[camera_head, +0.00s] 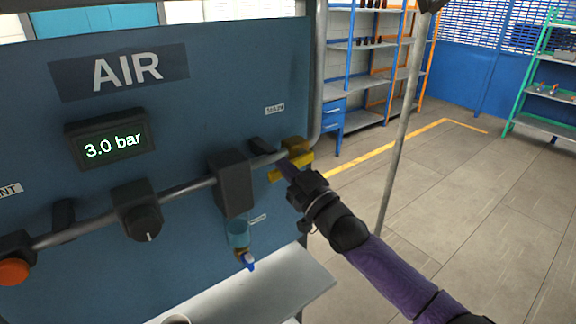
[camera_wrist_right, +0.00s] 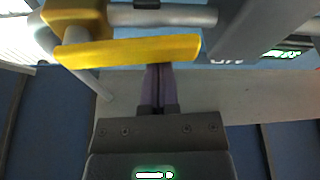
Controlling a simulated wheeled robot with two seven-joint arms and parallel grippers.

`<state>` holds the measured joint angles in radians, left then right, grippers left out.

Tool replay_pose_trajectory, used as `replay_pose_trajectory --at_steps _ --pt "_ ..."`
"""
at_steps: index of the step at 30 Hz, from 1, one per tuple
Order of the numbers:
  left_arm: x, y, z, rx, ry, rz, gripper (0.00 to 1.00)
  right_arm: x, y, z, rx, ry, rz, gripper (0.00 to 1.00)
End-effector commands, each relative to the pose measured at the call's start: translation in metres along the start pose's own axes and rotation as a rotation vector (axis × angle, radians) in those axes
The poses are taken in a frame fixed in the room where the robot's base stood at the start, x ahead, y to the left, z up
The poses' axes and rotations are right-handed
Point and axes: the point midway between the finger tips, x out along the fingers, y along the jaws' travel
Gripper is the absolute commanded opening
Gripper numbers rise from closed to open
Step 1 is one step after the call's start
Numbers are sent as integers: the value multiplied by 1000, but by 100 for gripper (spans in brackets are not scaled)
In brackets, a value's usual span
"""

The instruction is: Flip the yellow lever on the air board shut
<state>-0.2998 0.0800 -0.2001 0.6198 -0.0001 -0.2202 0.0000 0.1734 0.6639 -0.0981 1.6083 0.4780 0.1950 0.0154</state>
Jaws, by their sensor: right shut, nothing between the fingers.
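The air board (camera_head: 60,90) is a dark blue panel on the left of the head view, with a pipe across it. The yellow lever (camera_head: 301,160) sits at the right end of the pipe, below the MAIN label, on a brass-coloured valve body (camera_head: 295,144). It lies roughly along the pipe. In the right wrist view the lever (camera_wrist_right: 130,50) is a long yellow bar crossing just beyond the fingertips. My right gripper (camera_head: 287,165) is shut and empty, its tips close to the lever; whether they touch I cannot tell. My left gripper is out of view.
A display (camera_head: 113,147) reads 3.0 bar. The pipe carries a black knob (camera_head: 143,222), a dark block (camera_head: 232,183) with a clear bowl (camera_head: 238,233), and an orange button (camera_head: 14,270). A pale ledge (camera_head: 270,290) lies below. Open floor and shelves lie right.

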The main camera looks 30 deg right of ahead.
Motion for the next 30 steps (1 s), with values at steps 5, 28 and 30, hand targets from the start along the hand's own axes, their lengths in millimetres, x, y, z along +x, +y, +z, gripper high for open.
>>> replay_pose_trajectory --at_steps 5,28,30 --pt "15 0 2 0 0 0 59 -4 -3 12 -125 -2 -44 0" --pt "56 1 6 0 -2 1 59 -20 3 57 -817 -2 -286 0" --pt "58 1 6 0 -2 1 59 -21 6 60 -880 -1 -308 0"
